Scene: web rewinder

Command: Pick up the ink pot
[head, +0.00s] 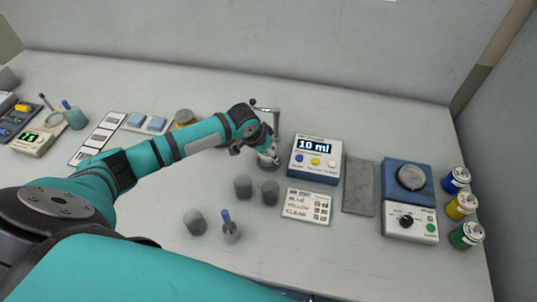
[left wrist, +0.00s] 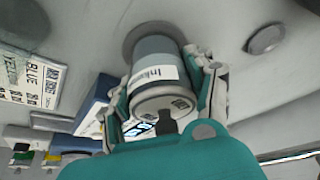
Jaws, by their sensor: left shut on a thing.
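The ink pot (left wrist: 153,68) is a grey jar with a white label reading "Ink" and a pale end facing the camera in the left wrist view. My left gripper (left wrist: 178,88) is shut on it, with one finger on each side of the jar. A dark round disc (left wrist: 133,34) shows behind its far end; I cannot tell whether the pot touches it. In the head view my left gripper (head: 268,158) is beside the blue and white dispenser (head: 315,160) reading "10 ml", and mostly hides the pot. My right gripper is not in view.
A recipe card (head: 307,206), grey slab (head: 358,187) and blue machine (head: 408,185) lie right. Blue, yellow and green cans (head: 461,206) line the right edge. The back table is clear.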

